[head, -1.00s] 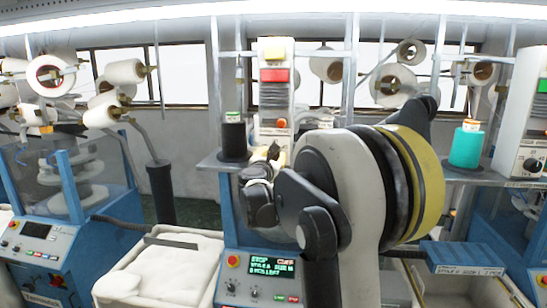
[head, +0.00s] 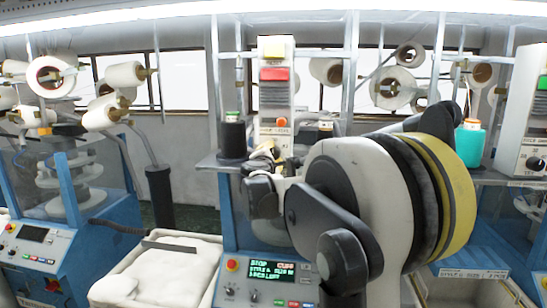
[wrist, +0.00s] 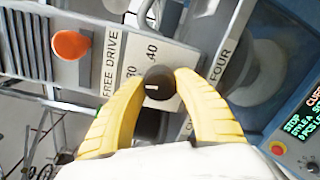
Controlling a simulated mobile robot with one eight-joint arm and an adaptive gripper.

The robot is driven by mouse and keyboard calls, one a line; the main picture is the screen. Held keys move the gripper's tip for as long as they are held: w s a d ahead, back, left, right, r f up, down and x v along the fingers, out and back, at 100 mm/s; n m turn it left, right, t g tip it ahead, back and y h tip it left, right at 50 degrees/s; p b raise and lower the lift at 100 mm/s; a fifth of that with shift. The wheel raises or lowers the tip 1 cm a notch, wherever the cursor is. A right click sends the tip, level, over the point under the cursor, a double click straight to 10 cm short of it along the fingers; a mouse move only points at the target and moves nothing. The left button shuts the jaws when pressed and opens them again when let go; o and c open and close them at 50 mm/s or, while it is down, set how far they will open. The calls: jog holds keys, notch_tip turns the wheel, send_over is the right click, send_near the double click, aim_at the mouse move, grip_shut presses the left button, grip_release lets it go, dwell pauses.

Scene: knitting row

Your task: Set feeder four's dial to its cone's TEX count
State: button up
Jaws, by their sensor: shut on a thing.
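Feeder four's dial (wrist: 160,82) is a dark round knob on a white panel marked FOUR (wrist: 222,50). A pale line on the knob points left in the wrist view. The numeral 40 (wrist: 152,52) and another, partly hidden one that looks like 30 stand beside it. My gripper (wrist: 160,88) has yellow fingers shut on the dial, one on each side. In the head view my gripper (head: 264,155) is at the bottom of the feeder box (head: 275,95) and hides the dial. A black cone (head: 232,138) stands left of the box; no TEX count is readable on it.
An orange button (wrist: 71,45) sits beside the FREE DRIVE label. A lit display (head: 271,269) on the blue machine is below my gripper. A teal cone (head: 469,146) and another feeder box (head: 523,105) are at right. A white bin (head: 155,265) stands at lower left.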

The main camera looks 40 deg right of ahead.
jog(key=shift+m, duration=0.6)
jog(key=o, duration=1.2)
jog(key=v, duration=1.2)
jog(key=shift+r, duration=0.1)
